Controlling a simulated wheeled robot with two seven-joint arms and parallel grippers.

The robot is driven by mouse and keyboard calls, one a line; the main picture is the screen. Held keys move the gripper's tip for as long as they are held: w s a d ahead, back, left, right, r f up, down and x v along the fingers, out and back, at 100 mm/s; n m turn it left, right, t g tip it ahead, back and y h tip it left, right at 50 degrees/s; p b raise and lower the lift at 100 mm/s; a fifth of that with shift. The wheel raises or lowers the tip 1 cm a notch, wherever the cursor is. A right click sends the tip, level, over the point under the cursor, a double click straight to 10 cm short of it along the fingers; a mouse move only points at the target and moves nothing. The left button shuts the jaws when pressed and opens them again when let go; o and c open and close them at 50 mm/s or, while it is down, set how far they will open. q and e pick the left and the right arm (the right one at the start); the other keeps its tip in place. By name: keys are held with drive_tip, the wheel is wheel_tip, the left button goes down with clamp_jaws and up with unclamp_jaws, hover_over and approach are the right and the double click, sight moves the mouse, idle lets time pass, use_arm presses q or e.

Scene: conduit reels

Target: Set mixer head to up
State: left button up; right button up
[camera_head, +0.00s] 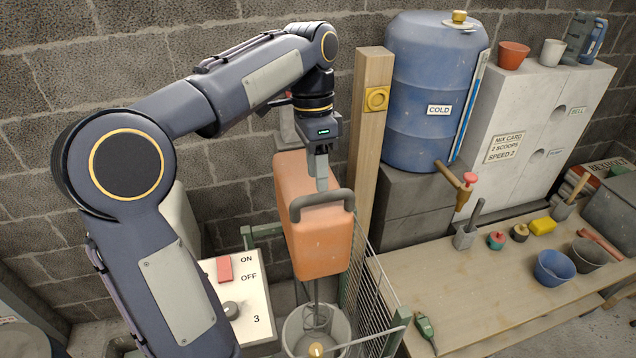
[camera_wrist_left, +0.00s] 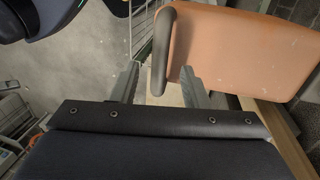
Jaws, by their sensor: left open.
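The mixer head is an orange box (camera_head: 315,235) with a dark grey bar handle (camera_head: 322,200) across its front. Its whisk (camera_head: 316,300) hangs down into a grey bucket (camera_head: 340,328). My left gripper (camera_head: 321,184) comes down from above, right at the handle. In the left wrist view the gripper (camera_wrist_left: 157,76) is open, with one finger on each side of the handle's lower end (camera_wrist_left: 160,60). The orange head (camera_wrist_left: 240,50) fills the upper right there. I cannot tell whether the fingers touch the handle. My right gripper is out of view.
A control panel (camera_head: 250,290) with a red switch, a knob and ON/OFF marks stands left of the bucket. A wooden post (camera_head: 368,140) and wire guard (camera_head: 375,295) are close on the right. A workbench (camera_head: 480,290) with bowls stands further right.

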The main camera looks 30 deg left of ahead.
use_arm(q)
drive_tip(key=shift+w+a+r, duration=0.15)
drive_tip(key=shift+a+r, duration=0.05)
drive_tip(key=shift+r, duration=0.9)
drive_tip(key=shift+w+a+r, duration=0.1)
drive_tip(key=shift+a+r, duration=0.05)
drive_tip(key=shift+r, duration=0.9)
